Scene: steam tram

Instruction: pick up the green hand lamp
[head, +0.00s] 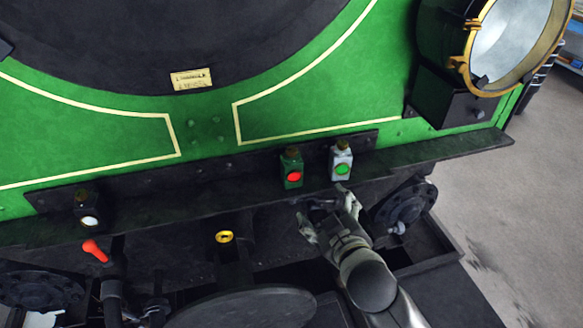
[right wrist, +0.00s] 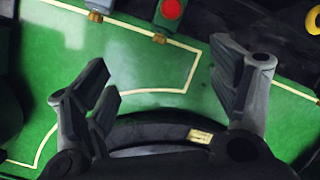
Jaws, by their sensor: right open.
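A green-bodied hand lamp (head: 291,165) with a red lens and a brass cap stands upright on the dark ledge at the front of the tram. Beside it on the right stands a pale grey lamp (head: 342,158) with a green lens. My right gripper (head: 322,203) is open and empty, in front of and below the two lamps, apart from both. In the right wrist view the scene is upside down. There the green lamp (right wrist: 169,14) is cut by the top edge, beyond the open fingers (right wrist: 165,88). My left gripper is not in view.
A dark lamp with a white lens (head: 88,213) stands at the left of the ledge (head: 230,177). A large brass-rimmed headlamp (head: 510,45) is at upper right. A buffer (head: 405,207) and an orange-red handle (head: 95,250) sit lower. Grey floor (head: 520,220) lies open at right.

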